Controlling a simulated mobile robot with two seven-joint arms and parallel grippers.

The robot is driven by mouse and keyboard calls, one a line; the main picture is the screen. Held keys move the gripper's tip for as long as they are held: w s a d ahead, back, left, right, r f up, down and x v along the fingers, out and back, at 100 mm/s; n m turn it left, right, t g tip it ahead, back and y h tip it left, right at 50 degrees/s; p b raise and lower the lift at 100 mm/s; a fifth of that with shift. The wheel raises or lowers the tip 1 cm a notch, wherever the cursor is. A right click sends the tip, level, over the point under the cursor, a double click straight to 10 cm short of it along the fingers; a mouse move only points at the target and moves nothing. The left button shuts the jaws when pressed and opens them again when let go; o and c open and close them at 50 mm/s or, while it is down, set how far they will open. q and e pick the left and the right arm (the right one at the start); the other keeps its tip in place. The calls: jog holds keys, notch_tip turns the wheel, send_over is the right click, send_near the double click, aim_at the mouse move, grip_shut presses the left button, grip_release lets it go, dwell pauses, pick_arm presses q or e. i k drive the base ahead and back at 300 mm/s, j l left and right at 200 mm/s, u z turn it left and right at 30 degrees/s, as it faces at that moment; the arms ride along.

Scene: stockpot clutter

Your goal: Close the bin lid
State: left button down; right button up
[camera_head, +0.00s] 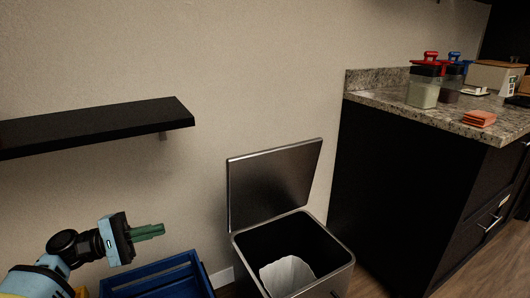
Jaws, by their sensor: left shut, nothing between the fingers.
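The metal bin (340,269) stands on the floor against the wall, with a white liner or bag (287,275) inside. Its lid (273,184) is open, raised nearly upright at the back and leaning toward the wall. My left gripper (160,230) is to the left of the bin, apart from the lid and bin, with its green fingers pointing right. The fingers are together and hold nothing. My right gripper is not in view.
A blue crate (196,268) sits below my left gripper, left of the bin. A black shelf (95,127) juts from the wall above. A dark cabinet with a granite counter (391,99) stands close on the bin's right, with several containers on top.

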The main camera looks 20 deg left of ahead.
aim_at(263, 184)
jog(key=i, duration=1.25)
